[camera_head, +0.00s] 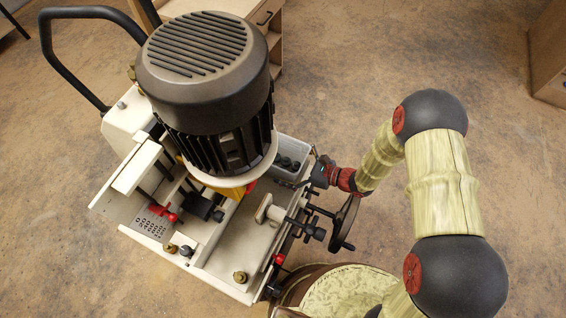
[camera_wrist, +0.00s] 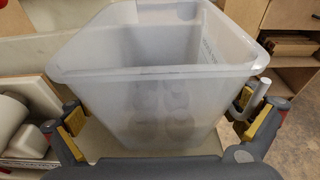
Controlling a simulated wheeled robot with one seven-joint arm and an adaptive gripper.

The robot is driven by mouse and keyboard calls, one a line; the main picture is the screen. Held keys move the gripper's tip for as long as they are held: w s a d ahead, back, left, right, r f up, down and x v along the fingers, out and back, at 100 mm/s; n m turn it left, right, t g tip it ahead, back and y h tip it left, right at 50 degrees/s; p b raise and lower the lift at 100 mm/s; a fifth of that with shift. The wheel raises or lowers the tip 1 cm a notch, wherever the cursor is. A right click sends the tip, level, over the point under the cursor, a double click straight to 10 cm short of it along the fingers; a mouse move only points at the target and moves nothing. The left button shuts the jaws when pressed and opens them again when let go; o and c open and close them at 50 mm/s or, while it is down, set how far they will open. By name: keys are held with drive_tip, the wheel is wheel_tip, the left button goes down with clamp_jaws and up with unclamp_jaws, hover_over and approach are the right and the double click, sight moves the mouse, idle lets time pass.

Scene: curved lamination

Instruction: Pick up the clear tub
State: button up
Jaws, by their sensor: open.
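The clear tub (camera_wrist: 155,90) is a translucent, open-topped plastic bin that fills the middle of the wrist view. Several round shapes show faintly through its near wall. In the head view the tub (camera_head: 293,146) stands upright on the machine, beside the big motor, with dark round things inside. My gripper (camera_wrist: 163,118) is open, with one yellow-padded finger on each side of the tub. Whether the pads touch the walls I cannot tell. In the head view my gripper (camera_head: 312,176) is at the tub's near right end, and its fingertips are partly hidden.
The machine's large dark motor (camera_head: 207,95) rises close to the left of the tub. A handwheel (camera_head: 344,222) stands just below my gripper. A wooden cabinet (camera_head: 262,22) is behind the machine. Open floor lies to the upper right.

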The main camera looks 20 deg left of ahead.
drive_tip(key=shift+a+f, duration=0.1)
drive_tip(key=shift+a, duration=0.35)
drive_tip(key=shift+c, duration=0.5)
drive_tip(key=c, duration=1.1)
